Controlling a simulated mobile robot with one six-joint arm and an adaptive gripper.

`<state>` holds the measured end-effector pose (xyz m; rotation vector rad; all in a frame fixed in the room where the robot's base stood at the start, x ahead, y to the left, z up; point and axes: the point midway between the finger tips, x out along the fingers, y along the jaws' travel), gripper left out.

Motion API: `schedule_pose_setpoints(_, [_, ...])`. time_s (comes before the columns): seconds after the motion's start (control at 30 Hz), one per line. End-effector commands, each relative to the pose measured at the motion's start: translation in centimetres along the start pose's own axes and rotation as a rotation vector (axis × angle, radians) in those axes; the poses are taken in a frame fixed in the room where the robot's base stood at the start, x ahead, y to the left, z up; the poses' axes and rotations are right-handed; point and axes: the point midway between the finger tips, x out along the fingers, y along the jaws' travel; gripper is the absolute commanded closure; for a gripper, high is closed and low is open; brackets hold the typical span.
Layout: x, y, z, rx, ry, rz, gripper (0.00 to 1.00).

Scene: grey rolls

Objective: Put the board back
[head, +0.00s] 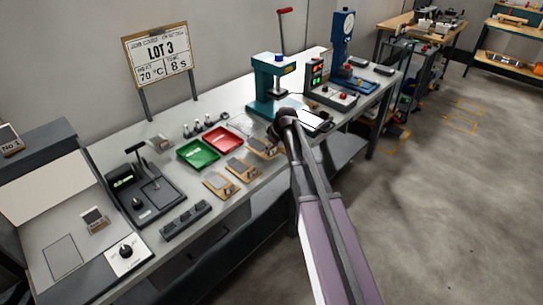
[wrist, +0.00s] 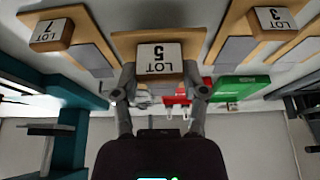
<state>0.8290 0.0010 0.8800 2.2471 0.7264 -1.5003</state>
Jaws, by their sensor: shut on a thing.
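In the wrist view, which is upside down, my gripper (wrist: 160,78) is shut on the block marked LOT 5 (wrist: 158,58) of a wooden board (wrist: 196,42). A board with a LOT 7 block (wrist: 52,35) is on the left and one with a LOT 3 block (wrist: 272,22) on the right. In the head view, my wrist hides most of the gripper. The board beside it (head: 262,148) is partly covered, and two similar boards (head: 243,169) (head: 220,185) lie along the bench's front edge. I cannot tell whether the held board touches the bench.
A green tray (head: 198,153) and a red tray (head: 223,139) lie behind the boards. A teal press (head: 267,80) stands to the right, near my wrist. A sign (head: 160,55) reads LOT 3, 70 °C, 8 s. A black device (head: 145,195) is at the left.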

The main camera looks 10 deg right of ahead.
Motion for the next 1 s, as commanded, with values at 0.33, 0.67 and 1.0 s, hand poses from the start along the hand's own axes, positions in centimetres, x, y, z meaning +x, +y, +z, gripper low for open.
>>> schedule_pose_setpoints(0.33, [1.7, 0.0, 0.8, 0.001, 0.0, 0.0, 0.92])
schedule_pose_setpoints(0.67, [3.5, 0.1, 1.5, 0.001, 0.0, 0.0, 0.92])
schedule_pose_setpoints(1.0, [3.4, 0.1, 1.5, 0.001, 0.0, 0.0, 0.92])
